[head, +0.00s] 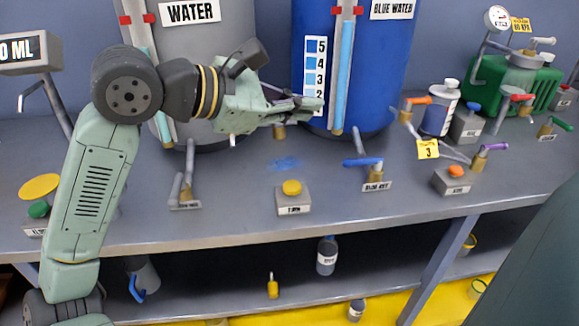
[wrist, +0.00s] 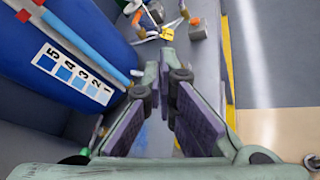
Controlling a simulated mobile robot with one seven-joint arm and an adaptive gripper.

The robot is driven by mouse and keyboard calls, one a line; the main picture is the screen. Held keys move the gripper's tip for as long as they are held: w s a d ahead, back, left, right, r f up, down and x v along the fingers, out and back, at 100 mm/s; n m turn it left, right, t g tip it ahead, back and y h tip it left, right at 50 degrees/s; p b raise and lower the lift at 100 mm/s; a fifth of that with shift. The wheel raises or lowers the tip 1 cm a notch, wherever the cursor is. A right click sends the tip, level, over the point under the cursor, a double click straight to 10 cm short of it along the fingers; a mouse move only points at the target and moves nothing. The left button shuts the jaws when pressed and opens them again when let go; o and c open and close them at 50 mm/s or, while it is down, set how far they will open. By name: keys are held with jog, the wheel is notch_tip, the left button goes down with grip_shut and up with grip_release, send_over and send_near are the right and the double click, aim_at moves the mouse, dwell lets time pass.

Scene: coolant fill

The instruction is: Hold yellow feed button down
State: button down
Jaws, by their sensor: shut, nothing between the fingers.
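A round yellow button (head: 292,187) sits on top of a small grey box with a white label on the front half of the bench, in the head view. The label's small print is hard to read. My gripper (head: 310,105) is up and behind the button, in front of the blue water tank, pointing right. It is clear of the button. In the wrist view my gripper (wrist: 160,72) is shut with nothing held. I cannot make out the yellow button in the wrist view.
A blue-handled valve (head: 363,162) stands right of the button, and a grey lever stand (head: 187,180) left of it. The grey tank (head: 215,50) and blue tank (head: 375,60) stand behind. A yellow disc (head: 38,187) is at the far left.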

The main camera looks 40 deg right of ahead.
jog(key=w+d+f+t+y, duration=0.2)
jog(key=w+f+y, duration=0.2)
jog(key=f, duration=0.3)
jog(key=shift+w+d+f+t+y+p, duration=0.15)
jog(key=shift+d+f+t+y+p, duration=0.15)
jog(key=shift+t+p, duration=0.1)
jog(key=b, duration=0.6)
send_over(294, 187)
notch_tip(294, 187, down, 8)
jog(key=shift+r, duration=0.1)
jog(key=shift+f, duration=0.45)
jog(key=shift+f+b, duration=0.1)
jog(key=shift+b, duration=0.2)
jog(key=shift+f+b, duration=0.3)
jog(key=shift+b, duration=0.2)
